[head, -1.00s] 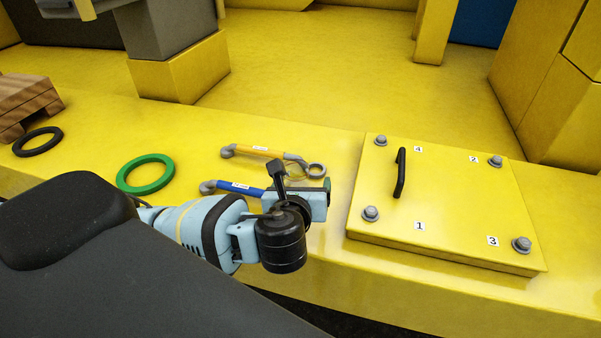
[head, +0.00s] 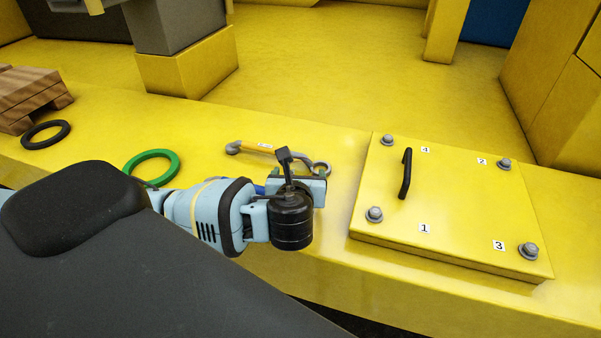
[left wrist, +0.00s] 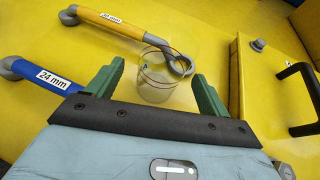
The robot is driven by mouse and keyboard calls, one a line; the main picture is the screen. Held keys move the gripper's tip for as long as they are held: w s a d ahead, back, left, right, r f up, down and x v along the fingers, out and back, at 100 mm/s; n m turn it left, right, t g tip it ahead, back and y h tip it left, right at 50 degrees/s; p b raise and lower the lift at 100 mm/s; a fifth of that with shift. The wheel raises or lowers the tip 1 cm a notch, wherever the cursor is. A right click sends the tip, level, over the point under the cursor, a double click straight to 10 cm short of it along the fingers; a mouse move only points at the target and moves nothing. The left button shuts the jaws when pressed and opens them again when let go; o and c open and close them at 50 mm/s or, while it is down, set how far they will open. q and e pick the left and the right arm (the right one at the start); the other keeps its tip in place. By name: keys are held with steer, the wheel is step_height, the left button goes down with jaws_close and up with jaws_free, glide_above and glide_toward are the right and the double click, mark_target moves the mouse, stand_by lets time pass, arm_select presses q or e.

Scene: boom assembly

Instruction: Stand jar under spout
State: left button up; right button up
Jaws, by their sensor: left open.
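A clear jar (left wrist: 157,88) with thin dark and reddish lines shows in the left wrist view, between the green fingers of my left gripper (left wrist: 158,74). The fingers are open, with a gap on either side of the jar. I cannot tell how deep the jar sits between them. In the head view my left gripper (head: 298,180) is over the yellow ledge, and its body hides most of the jar. I cannot make out a spout in either view. My right gripper is not in view.
A yellow-handled 24 mm wrench (left wrist: 110,24) lies with its ring end by the jar. A blue-handled 24 mm wrench (left wrist: 45,75) lies left. A bolted hatch plate (head: 455,205) stands right. A green ring (head: 151,167), black ring (head: 46,134) and wooden block (head: 30,98) are left.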

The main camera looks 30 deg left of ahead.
mark_target(299, 173)
arm_select(q)
steer(key=shift+x, duration=1.9)
steer(key=shift+w+d+r, duration=0.1)
steer(key=shift+r, duration=0.05)
steer(key=shift+c, duration=0.4)
steer(key=c, duration=1.2)
steer(key=shift+o, duration=0.2)
step_height(299, 173, up, 10)
